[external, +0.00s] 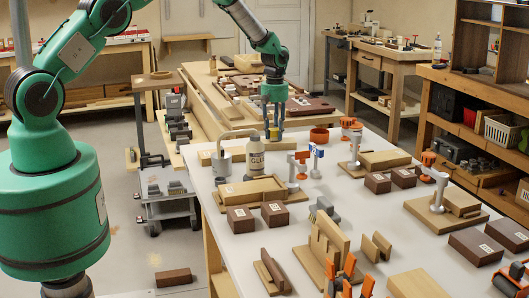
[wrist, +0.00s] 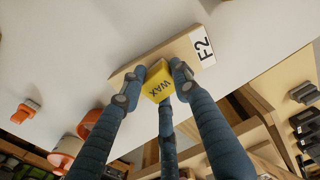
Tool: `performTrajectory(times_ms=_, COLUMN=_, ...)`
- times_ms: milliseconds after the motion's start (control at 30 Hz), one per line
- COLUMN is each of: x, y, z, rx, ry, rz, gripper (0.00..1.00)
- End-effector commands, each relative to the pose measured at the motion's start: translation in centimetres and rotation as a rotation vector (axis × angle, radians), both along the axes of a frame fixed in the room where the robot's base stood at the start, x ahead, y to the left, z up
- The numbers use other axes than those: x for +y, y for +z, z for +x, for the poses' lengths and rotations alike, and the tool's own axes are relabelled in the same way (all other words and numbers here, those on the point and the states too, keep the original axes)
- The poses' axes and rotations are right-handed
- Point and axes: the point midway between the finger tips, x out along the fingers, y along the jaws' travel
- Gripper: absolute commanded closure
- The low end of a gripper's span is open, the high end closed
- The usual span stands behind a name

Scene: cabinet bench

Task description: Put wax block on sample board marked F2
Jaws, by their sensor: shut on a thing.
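The yellow wax block (wrist: 157,88), marked WAX, is held between the three blue-grey fingers of my gripper (wrist: 156,90) in the wrist view. The pale wooden sample board (wrist: 181,49) with a white F2 label (wrist: 203,46) lies directly behind the block, and the block overlaps it in the picture. I cannot tell whether the block touches the board. In the external view my gripper (external: 274,130) points down at the far side of the white table, with a bit of yellow wax block (external: 274,134) between its fingers.
Dark boxes and wooden fixtures fill the table's front.

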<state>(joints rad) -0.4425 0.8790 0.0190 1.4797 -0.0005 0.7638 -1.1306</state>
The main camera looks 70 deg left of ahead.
Motion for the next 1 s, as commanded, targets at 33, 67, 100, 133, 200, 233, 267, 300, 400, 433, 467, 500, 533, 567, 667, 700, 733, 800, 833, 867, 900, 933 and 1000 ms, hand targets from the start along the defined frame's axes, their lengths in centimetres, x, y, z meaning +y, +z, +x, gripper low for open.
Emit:
performTrajectory(times_ms=33, x=0.0, y=-0.1, z=0.0, rx=0.0, ry=0.0, rz=0.0, gripper=0.93)
performTrajectory(times_ms=67, x=0.0, y=-0.2, z=0.0, rx=0.0, ry=0.0, rz=0.0, gripper=0.93)
performTrajectory(times_ms=100, x=0.0, y=-0.3, z=0.0, rx=0.0, ry=0.0, rz=0.0, gripper=0.93)
performTrajectory(times_ms=133, x=0.0, y=-0.3, z=0.0, rx=0.0, ry=0.0, rz=0.0, gripper=0.65)
performTrajectory(times_ms=200, x=0.0, y=-0.3, z=0.0, rx=0.0, ry=0.0, rz=0.0, gripper=0.51)
performTrajectory(times_ms=233, x=0.0, y=-0.3, z=0.0, rx=0.0, ry=0.0, rz=0.0, gripper=0.5)
performTrajectory(times_ms=267, x=0.0, y=-0.3, z=0.0, rx=0.0, ry=0.0, rz=0.0, gripper=0.5)
performTrajectory(times_ms=300, x=0.0, y=-0.3, z=0.0, rx=0.0, ry=0.0, rz=0.0, gripper=0.5)
performTrajectory(times_ms=400, x=0.0, y=-0.2, z=0.0, rx=0.0, ry=0.0, rz=0.0, gripper=0.5)
performTrajectory(times_ms=433, x=0.0, y=-0.2, z=0.0, rx=0.0, ry=0.0, rz=0.0, gripper=0.5)
performTrajectory(times_ms=467, x=0.0, y=-0.2, z=0.0, rx=0.0, ry=0.0, rz=0.0, gripper=0.5)
performTrajectory(times_ms=500, x=0.0, y=-0.2, z=0.0, rx=0.0, ry=0.0, rz=0.0, gripper=0.5)
performTrajectory(times_ms=533, x=0.0, y=-0.2, z=0.0, rx=0.0, ry=0.0, rz=0.0, gripper=0.5)
performTrajectory(times_ms=567, x=0.0, y=-0.1, z=0.0, rx=0.0, ry=0.0, rz=0.0, gripper=0.5)
performTrajectory(times_ms=667, x=0.0, y=0.3, z=0.0, rx=-0.001, ry=0.0, rz=0.0, gripper=0.5)
performTrajectory(times_ms=700, x=0.0, y=0.5, z=0.0, rx=-0.001, ry=0.0, rz=0.0, gripper=0.5)
performTrajectory(times_ms=733, x=0.0, y=0.7, z=0.0, rx=-0.001, ry=0.0, rz=0.001, gripper=0.5)
performTrajectory(times_ms=800, x=0.0, y=1.4, z=0.1, rx=-0.002, ry=0.0, rz=0.001, gripper=0.5)
performTrajectory(times_ms=833, x=0.0, y=1.7, z=0.1, rx=-0.002, ry=0.0, rz=0.001, gripper=0.5)
performTrajectory(times_ms=867, x=0.0, y=2.1, z=0.1, rx=-0.002, ry=0.0, rz=0.001, gripper=0.5)
performTrajectory(times_ms=900, x=0.0, y=2.6, z=0.0, rx=-0.002, ry=0.0, rz=0.001, gripper=0.5)
performTrajectory(times_ms=933, x=0.0, y=3.0, z=0.0, rx=-0.002, ry=0.0, rz=0.001, gripper=0.5)
performTrajectory(times_ms=1000, x=0.0, y=4.2, z=0.1, rx=-0.002, ry=0.0, rz=0.001, gripper=0.5)
